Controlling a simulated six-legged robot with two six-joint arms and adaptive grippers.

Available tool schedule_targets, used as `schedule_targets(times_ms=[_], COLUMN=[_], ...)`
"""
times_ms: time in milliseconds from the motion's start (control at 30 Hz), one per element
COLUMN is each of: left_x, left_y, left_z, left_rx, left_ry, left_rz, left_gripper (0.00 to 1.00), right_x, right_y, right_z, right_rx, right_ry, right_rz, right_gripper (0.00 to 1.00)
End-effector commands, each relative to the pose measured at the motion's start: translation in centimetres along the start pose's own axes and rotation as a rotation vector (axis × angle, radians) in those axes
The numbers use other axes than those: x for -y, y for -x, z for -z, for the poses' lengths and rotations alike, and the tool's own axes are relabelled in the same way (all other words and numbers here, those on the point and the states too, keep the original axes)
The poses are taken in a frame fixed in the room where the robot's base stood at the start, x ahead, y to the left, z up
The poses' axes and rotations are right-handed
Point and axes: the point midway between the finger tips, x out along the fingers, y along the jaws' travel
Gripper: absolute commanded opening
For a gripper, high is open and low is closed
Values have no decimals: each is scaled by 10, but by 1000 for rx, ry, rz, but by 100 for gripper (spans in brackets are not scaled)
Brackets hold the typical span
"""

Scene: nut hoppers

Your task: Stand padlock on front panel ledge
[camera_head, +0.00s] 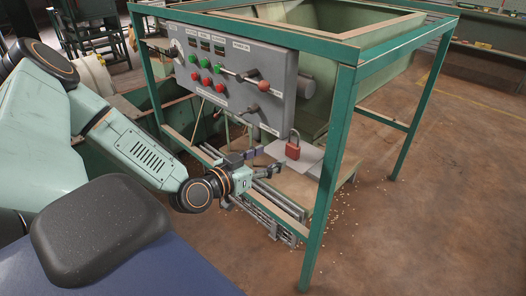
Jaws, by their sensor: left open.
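A red padlock (292,151) with a grey shackle stands upright on a pale flat plate (308,160) below the grey control panel (225,75). The plate lies at the right end of the ledge, inside the green frame. My left gripper (269,163) reaches in from the left. Its fingers are apart, with the tips just left of the padlock. They do not hold it, and I cannot tell whether a tip touches it. My right gripper is not in view.
The control panel carries green and red buttons and a lever with a red knob (264,86). A green frame post (328,180) stands close right of the padlock. A pale green hopper (345,50) is behind. Small nuts lie scattered on the brown floor (430,220), which is otherwise open at right.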

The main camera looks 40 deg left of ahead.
Motion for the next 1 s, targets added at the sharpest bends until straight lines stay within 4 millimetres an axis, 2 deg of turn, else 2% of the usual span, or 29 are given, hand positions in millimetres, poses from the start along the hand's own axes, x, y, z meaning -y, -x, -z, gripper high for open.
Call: schedule_targets(times_ms=[33,233,333,467,567,767,867,1000], left_x=[0,-1,-11,-42,-71,-119,-137,-155], left_y=[4,11,11,14,26,70,101,154], left_z=[2,0,-9,-40,-73,-138,-167,-202], left_rx=[1,4,50,211,375,711,876,1100], left_ry=[2,0,11,54,94,153,164,160], left_rz=[1,-2,-26,-92,-134,-158,-144,-92], left_gripper=[61,61,61,61,61,61,61,61], right_x=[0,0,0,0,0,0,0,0], right_y=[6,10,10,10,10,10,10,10], right_z=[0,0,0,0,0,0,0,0], right_rx=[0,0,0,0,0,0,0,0], right_ry=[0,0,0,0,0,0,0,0], right_rz=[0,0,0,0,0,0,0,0], right_gripper=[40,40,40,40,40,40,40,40])
